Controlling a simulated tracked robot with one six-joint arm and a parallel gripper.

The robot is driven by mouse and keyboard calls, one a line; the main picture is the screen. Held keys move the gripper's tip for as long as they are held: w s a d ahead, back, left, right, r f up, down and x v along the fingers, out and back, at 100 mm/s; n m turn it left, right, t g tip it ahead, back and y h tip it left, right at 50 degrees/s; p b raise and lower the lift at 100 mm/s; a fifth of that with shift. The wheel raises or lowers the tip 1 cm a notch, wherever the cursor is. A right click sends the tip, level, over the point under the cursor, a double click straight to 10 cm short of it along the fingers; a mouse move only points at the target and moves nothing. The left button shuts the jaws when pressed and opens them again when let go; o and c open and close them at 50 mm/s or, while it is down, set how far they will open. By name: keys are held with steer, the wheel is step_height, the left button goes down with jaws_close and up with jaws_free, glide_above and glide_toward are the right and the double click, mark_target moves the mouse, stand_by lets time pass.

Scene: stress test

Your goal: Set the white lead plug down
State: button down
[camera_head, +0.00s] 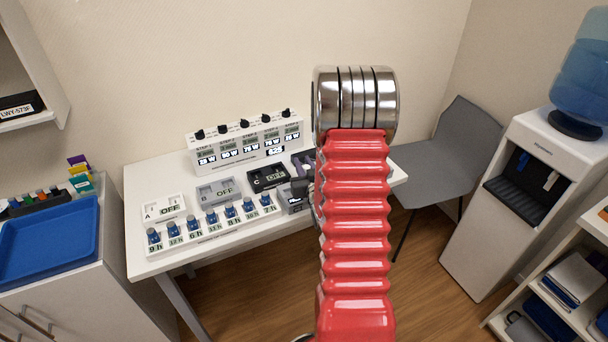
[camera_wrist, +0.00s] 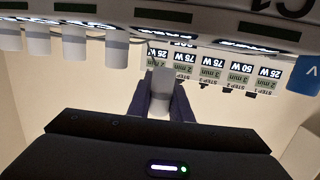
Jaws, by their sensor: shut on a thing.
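My gripper (camera_wrist: 160,98) shows in the wrist view with its two dark fingers shut on a pale grey-white plug (camera_wrist: 161,84). The plug stands out between the fingertips. In the head view only a small dark part of my gripper (camera_head: 304,168) shows beside my red arm, over the right part of the table. The plug cannot be made out there. Whether it touches anything below is hidden.
A grey chair (camera_head: 446,150) stands right.

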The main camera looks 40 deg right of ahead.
steer(key=shift+f, duration=0.1)
steer(key=shift+f, duration=2)
steer(key=c, duration=1.6)
jaws_free()
steer(key=shift+f, duration=0.1)
steer(key=v, duration=1.2)
steer(key=shift+w, duration=0.1)
